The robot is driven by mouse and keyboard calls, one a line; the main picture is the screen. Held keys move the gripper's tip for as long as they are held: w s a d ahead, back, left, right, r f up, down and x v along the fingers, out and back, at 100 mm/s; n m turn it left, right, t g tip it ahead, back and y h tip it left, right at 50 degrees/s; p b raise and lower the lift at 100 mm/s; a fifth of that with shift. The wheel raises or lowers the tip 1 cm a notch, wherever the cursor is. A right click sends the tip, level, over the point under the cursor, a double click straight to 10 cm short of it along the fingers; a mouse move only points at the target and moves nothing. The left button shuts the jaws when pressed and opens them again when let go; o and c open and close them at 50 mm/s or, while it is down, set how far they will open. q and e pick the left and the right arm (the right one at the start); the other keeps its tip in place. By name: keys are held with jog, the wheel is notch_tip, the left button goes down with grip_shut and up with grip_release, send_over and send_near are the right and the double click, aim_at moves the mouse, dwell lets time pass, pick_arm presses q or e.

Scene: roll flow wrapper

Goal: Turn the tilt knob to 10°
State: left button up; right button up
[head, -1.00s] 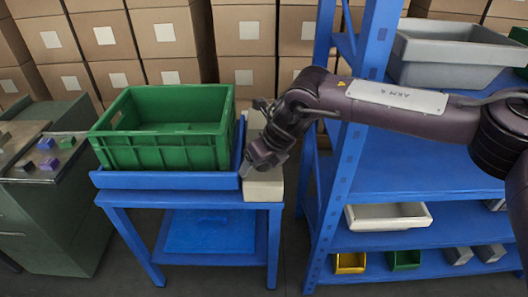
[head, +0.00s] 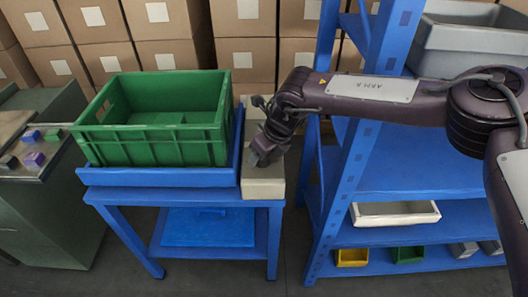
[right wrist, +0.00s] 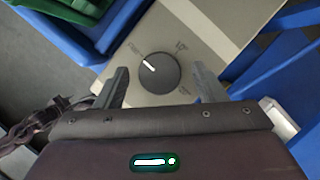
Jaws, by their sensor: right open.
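The tilt knob (right wrist: 155,73) is a round dark dial with a white pointer line, on a beige control box (right wrist: 205,30). The pointer aims to the upper left in the right wrist view. My right gripper (right wrist: 160,85) is open, with one finger on each side of the knob and a gap on both sides. In the head view my right gripper (head: 258,158) is above the beige box (head: 264,188) and hides the knob. My left gripper is not in view.
A green crate (head: 150,147) sits in a blue tilting tray (head: 160,177) on a blue stand, left of the box. A blue shelf rack (head: 345,190) stands close on the right. A green cabinet (head: 50,220) with small coloured blocks is at the left.

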jog(key=shift+c, duration=0.3)
jog(key=c, duration=0.9)
